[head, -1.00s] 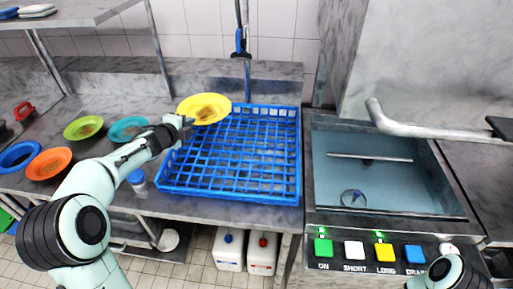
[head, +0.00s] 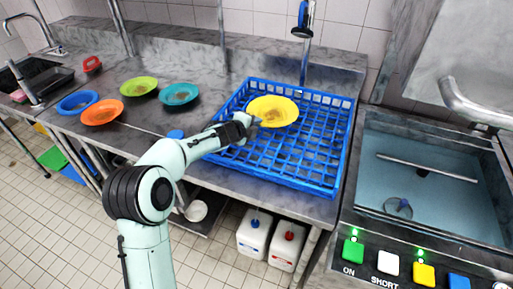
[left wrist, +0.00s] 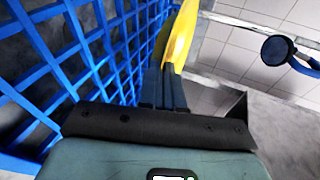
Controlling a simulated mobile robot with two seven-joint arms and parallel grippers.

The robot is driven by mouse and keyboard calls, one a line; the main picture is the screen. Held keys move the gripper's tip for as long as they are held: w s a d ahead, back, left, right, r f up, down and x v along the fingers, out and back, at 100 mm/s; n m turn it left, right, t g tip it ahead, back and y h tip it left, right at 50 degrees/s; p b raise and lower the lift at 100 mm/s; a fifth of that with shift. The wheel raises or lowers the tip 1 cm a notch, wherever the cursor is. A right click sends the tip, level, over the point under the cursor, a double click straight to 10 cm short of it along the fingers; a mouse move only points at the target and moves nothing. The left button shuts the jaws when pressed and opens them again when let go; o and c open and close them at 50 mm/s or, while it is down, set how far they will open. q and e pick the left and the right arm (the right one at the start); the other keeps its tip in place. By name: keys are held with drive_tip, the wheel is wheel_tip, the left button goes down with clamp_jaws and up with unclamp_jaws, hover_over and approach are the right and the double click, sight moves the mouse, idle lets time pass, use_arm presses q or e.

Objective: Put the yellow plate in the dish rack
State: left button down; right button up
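The yellow plate (head: 273,111) has a brown stain in its middle. My left gripper (head: 251,122) is shut on its left rim. The plate is over the left part of the blue dish rack (head: 322,187), and I cannot tell whether it touches the grid. In the left wrist view the plate (left wrist: 183,38) shows nearly edge-on between the fingers (left wrist: 168,88), with the rack's blue grid (left wrist: 75,60) to the left. My right gripper is out of view.
Orange (head: 102,112), green (head: 139,87), teal (head: 179,94) and blue (head: 77,102) dishes stand on the counter left of the rack. A sink basin (head: 430,195) with lit buttons below is at right. A hanging blue sprayer (head: 304,18) is behind the rack.

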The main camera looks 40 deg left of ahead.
sight(256, 145)
use_arm(q)
drive_tip(key=f+b, duration=0.1)
drive_tip(key=f, duration=0.2)
drive_tip(key=shift+w, duration=0.2)
drive_tip(key=shift+f+b, duration=1.3)
drive_tip(key=shift+f, duration=0.95)
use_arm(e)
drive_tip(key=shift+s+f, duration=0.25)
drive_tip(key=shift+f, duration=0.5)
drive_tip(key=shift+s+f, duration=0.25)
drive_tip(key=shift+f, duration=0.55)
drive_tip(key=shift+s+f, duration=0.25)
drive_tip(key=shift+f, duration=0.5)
